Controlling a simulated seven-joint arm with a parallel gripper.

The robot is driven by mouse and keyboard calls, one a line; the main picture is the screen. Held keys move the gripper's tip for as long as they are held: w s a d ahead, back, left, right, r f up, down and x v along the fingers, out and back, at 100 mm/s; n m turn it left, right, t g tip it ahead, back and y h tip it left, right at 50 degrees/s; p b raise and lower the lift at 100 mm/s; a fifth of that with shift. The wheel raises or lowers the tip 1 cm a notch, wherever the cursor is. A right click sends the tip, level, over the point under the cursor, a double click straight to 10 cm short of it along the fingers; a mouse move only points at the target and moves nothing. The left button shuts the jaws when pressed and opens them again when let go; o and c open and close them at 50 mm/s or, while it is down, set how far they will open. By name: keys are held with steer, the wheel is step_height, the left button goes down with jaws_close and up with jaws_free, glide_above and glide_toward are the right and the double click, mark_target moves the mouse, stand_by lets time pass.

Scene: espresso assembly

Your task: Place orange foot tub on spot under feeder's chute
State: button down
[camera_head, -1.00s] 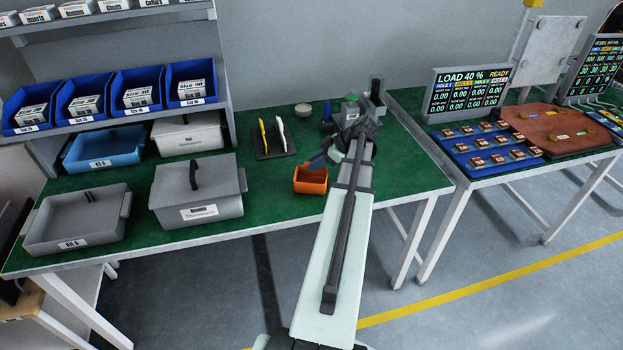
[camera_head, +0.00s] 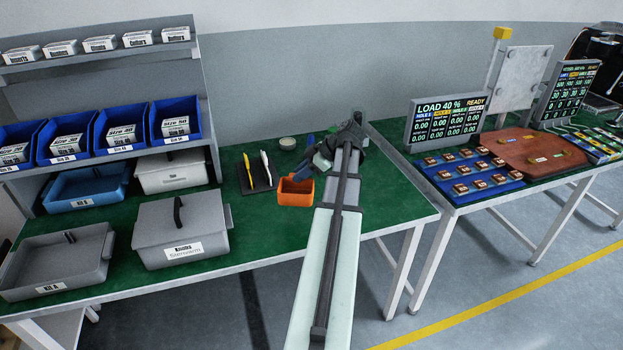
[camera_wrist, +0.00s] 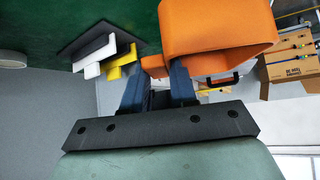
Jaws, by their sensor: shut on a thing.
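The orange foot tub (camera_head: 296,192) is an open box just right of the black tool tray in the head view. In the wrist view it (camera_wrist: 218,28) fills the top right, with a small orange tab (camera_wrist: 155,66) at its side. My gripper (camera_head: 302,174) is at the tub's upper right side. In the wrist view its blue fingers (camera_wrist: 157,72) are shut on the tab. I cannot tell whether the tub touches the green table. I cannot make out the feeder's chute or the spot; my arm covers part of the table's right end.
The black tray (camera_head: 259,186) holds a yellow and a white tool. A small round dish (camera_head: 287,142) stands behind. A grey lidded box (camera_head: 181,232), an open grey bin (camera_head: 50,268) and blue bins stand left. A second table with a screen (camera_head: 447,121) is right.

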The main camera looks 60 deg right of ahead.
steer(key=s+d+f+m+g+h, duration=0.1)
steer(key=s+d+m+g+h, duration=0.2)
steer(key=m, duration=0.7)
steer(key=s+d+f+m+g+h, duration=0.2)
steer(key=s+d+m+g, duration=0.5)
steer(key=s+m, duration=0.4)
steer(key=s+d+f+m+g+h, duration=0.2)
steer(key=s+d+m+g+h, duration=0.2)
steer(key=s+m, duration=0.5)
steer(key=shift+s+d+f+m+g+h, duration=0.1)
steer(key=shift+d+m+g+h, duration=0.2)
steer(key=shift+d, duration=0.4)
steer(key=shift+s+d+f+m+g+h, duration=0.1)
steer(key=shift+d+m, duration=0.3)
steer(key=shift+d, duration=0.25)
steer(key=w+d, duration=1.1)
steer(key=shift+w+d, duration=0.25)
steer(key=shift+w, duration=0.1)
steer(key=shift+w+d, duration=0.4)
steer(key=shift+s+a+f, duration=0.1)
steer(key=shift+f, duration=0.8)
steer(key=shift+s+a+f, duration=0.1)
steer(key=shift+f, duration=0.75)
